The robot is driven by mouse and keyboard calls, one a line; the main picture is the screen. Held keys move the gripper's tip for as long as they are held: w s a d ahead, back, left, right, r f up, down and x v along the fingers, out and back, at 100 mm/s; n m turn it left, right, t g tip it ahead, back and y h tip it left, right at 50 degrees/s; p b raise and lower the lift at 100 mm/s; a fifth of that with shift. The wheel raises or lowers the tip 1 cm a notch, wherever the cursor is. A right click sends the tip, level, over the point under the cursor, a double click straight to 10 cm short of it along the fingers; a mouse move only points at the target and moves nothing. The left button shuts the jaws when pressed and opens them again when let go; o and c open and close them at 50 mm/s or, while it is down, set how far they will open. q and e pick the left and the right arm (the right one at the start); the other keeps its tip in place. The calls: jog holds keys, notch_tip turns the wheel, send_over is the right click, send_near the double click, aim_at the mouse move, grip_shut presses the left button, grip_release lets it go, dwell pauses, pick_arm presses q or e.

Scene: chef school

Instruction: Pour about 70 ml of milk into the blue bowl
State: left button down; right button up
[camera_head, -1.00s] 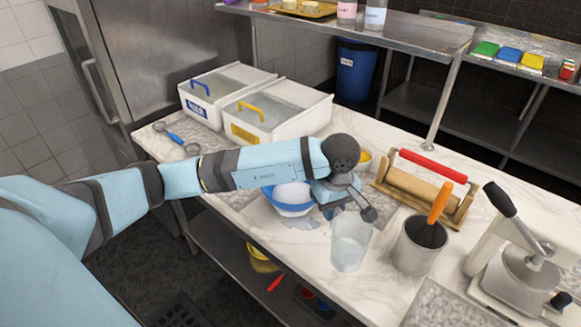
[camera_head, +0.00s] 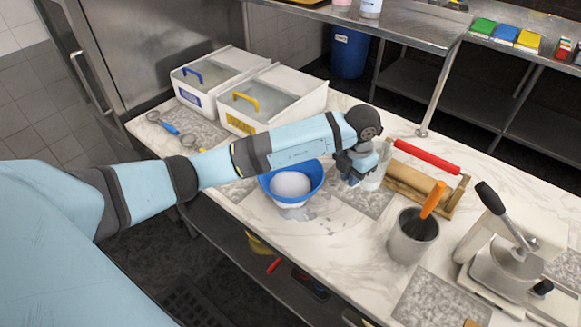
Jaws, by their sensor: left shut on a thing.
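The blue bowl (camera_head: 266,188) stands on the counter near its front edge, with a rounded white patch of contents inside. Pale patches that look like spilled liquid lie on the counter just in front of it. My left gripper (camera_head: 362,170) is to the right of the bowl, shut on a clear container (camera_head: 377,174). The container shows only in part behind the fingers and looks about upright. Its contents cannot be made out. My right gripper is not in view.
A rolling pin on a wooden stand (camera_head: 424,187) is close to the right of the gripper. A grey utensil pot (camera_head: 409,242) and a metal press (camera_head: 505,270) stand farther right. Two white bins (camera_head: 285,97) are behind the bowl.

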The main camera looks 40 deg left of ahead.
pick_arm(q)
jog(key=n, duration=0.2)
jog(key=w+n+p, duration=0.1)
jog(key=d+n, duration=0.1)
jog(key=n, duration=0.1)
jog(key=shift+w+r+n, duration=0.2)
jog(key=shift+r+n, duration=0.1)
jog(key=shift+r, duration=0.05)
jog(key=d+n+p, duration=0.1)
jog(key=n, duration=0.3)
jog(key=w+n+p, duration=0.1)
jog(key=n, duration=0.4)
jog(key=w+d+n+p, duration=0.1)
jog(key=n, duration=0.4)
jog(key=shift+w+d+r+p, duration=0.1)
jog(key=shift+w+d+p, duration=0.15)
jog(key=shift+d+p, duration=0.15)
jog(key=shift+a+r, duration=0.1)
